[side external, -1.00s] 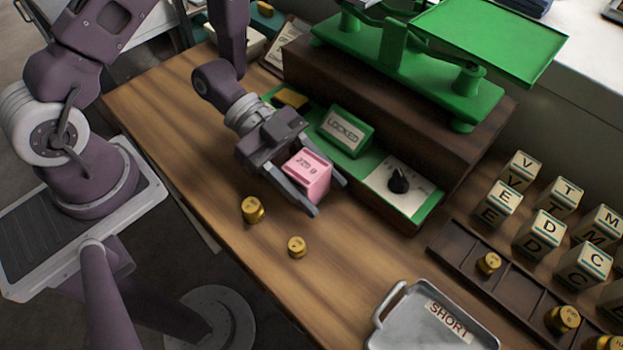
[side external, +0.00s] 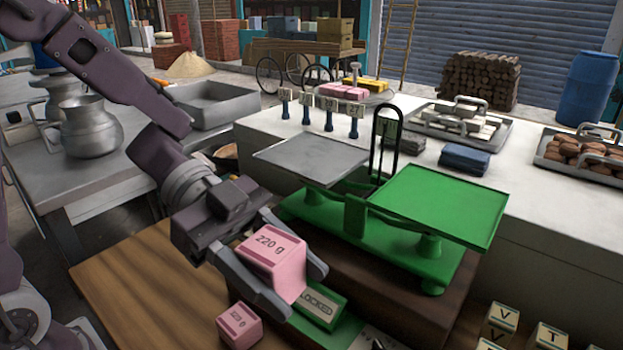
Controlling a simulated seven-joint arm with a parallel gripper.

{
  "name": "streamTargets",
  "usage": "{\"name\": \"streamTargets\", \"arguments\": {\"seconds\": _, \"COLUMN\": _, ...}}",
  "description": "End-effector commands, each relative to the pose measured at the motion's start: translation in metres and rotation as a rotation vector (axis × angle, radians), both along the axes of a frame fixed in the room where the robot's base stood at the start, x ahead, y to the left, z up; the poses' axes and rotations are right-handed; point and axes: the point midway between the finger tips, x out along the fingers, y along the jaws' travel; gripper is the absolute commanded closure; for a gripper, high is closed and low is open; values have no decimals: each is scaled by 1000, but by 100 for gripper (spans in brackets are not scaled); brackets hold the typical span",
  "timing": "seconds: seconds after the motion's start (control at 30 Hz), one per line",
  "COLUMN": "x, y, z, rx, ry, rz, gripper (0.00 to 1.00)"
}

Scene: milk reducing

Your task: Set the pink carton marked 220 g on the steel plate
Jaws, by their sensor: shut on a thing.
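My gripper (side external: 300,294) is shut on the pink carton marked 220 g (side external: 271,253) and holds it in the air, in front of the green balance scale (side external: 357,215). The mark faces up toward the camera. The steel plate (side external: 311,157) is the grey left pan of the scale, behind and above the carton, and it is empty. The carton is apart from the plate. A second pink carton (side external: 239,326) is lower down, left of the gripper; its mark is too small to read surely.
The scale's green right pan (side external: 438,203) is empty. A green block reading LOCKED (side external: 320,306) is just below the gripper. Blue-handled stands (side external: 329,115) are behind the plate. Metal pots (side external: 90,126) are at the left. Lettered blocks (side external: 503,322) are at the lower right.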

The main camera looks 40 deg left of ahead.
Motion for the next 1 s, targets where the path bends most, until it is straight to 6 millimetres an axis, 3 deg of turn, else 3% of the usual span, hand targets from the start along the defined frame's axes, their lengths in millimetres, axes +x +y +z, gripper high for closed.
{"name": "streamTargets", "arguments": {"seconds": 0.03, "x": 1, "y": 0, "z": 30, "rx": 2, "ry": -25, "rz": -2, "gripper": 100}}
{"name": "streamTargets", "arguments": {"seconds": 0.2, "x": 0, "y": 0, "z": 105, "rx": -1, "ry": -15, "rz": -3, "gripper": 100}}
{"name": "streamTargets", "arguments": {"seconds": 0.5, "x": 0, "y": 0, "z": 184, "rx": -1, "ry": -3, "rz": 0, "gripper": 100}}
{"name": "streamTargets", "arguments": {"seconds": 0.67, "x": 1, "y": 0, "z": 209, "rx": -2, "ry": -1, "rz": 6, "gripper": 100}}
{"name": "streamTargets", "arguments": {"seconds": 1.0, "x": 67, "y": 27, "z": 182, "rx": -3, "ry": 6, "rz": 303, "gripper": 100}}
